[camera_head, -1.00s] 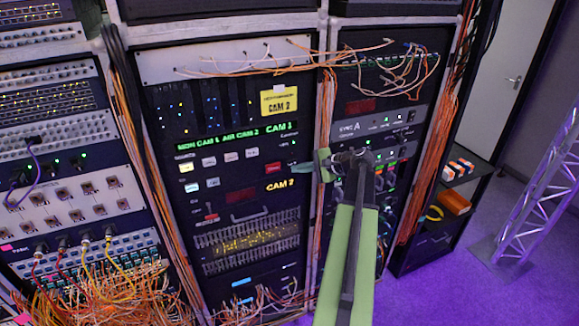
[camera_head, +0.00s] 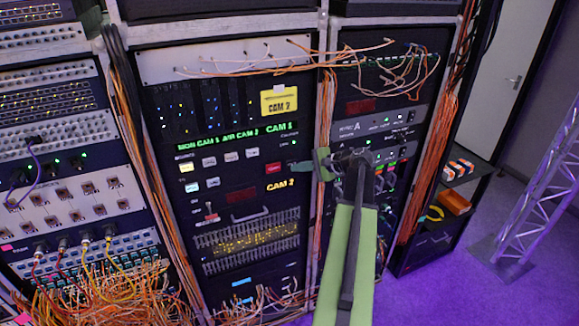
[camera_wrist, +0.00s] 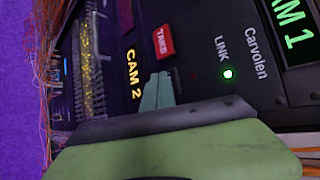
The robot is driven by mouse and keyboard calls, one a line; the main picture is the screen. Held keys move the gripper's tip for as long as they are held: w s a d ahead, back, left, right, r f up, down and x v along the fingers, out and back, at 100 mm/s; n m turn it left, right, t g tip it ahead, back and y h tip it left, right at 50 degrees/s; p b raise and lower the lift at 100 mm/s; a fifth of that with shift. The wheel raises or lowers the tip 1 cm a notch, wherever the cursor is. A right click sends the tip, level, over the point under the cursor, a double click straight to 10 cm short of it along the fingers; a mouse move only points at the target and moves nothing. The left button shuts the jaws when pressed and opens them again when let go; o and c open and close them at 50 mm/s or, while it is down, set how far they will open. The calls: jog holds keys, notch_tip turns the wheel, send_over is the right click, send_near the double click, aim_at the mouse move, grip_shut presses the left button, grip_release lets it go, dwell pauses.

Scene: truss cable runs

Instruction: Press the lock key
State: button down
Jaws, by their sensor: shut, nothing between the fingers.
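The dark control panel in the middle rack carries rows of small pale keys (camera_head: 209,161) and a red key (camera_head: 273,168). The red key reads TAKE in the wrist view (camera_wrist: 163,42). No key labelled lock can be read in either view. My gripper (camera_head: 297,166) is shut and empty at the panel's right edge, just right of the red key. In the wrist view its green fingertips (camera_wrist: 158,90) point at the panel between the CAM 2 text and the lit green LINK lamp (camera_wrist: 228,73). I cannot tell whether they touch the panel.
Orange cable bundles (camera_head: 130,135) run down between the racks. Loose patch cables (camera_head: 90,290) hang at the lower left. Open purple floor and a metal truss (camera_head: 540,205) lie right.

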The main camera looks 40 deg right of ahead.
jog(key=shift+w+d, duration=0.1)
jog(key=shift+w, duration=0.2)
dwell(0.4)
jog(key=shift+s+a, duration=0.3)
jog(key=shift+s, duration=0.4)
jog(key=s+a, duration=0.2)
jog(key=s, duration=0.3)
jog(key=shift+s+a, duration=0.15)
jog(key=shift+s, duration=0.15)
